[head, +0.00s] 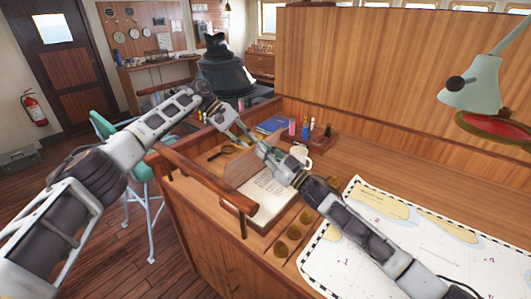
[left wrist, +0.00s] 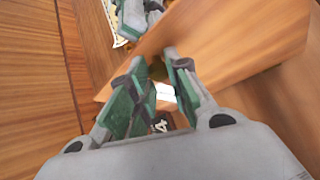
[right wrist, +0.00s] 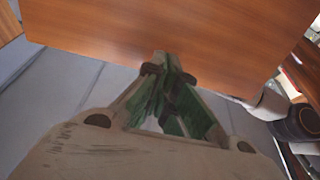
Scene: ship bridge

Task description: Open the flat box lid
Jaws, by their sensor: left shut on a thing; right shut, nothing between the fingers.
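The flat box (head: 243,204) sits on the desk, with a sheet of written paper (head: 266,190) inside. Its wooden lid (head: 237,172) stands raised, tilted up from the box. My left gripper (head: 257,148) reaches down to the lid's upper edge and is shut on it; the lid (left wrist: 222,60) crosses at the fingertips in the left wrist view (left wrist: 160,62). My right gripper (head: 266,152) is close beside the left one, shut and empty. In the right wrist view its fingertips (right wrist: 163,62) are at the wooden lid face (right wrist: 160,25); I cannot tell whether they touch.
A white mug (head: 301,153), a holder with bottles (head: 318,138), a blue book (head: 272,124) and a magnifying glass (head: 222,152) are near the box. A chart (head: 375,235) covers the desk at right. A wooden rail (head: 205,182) runs along the left edge. A lamp (head: 473,85) overhangs the right.

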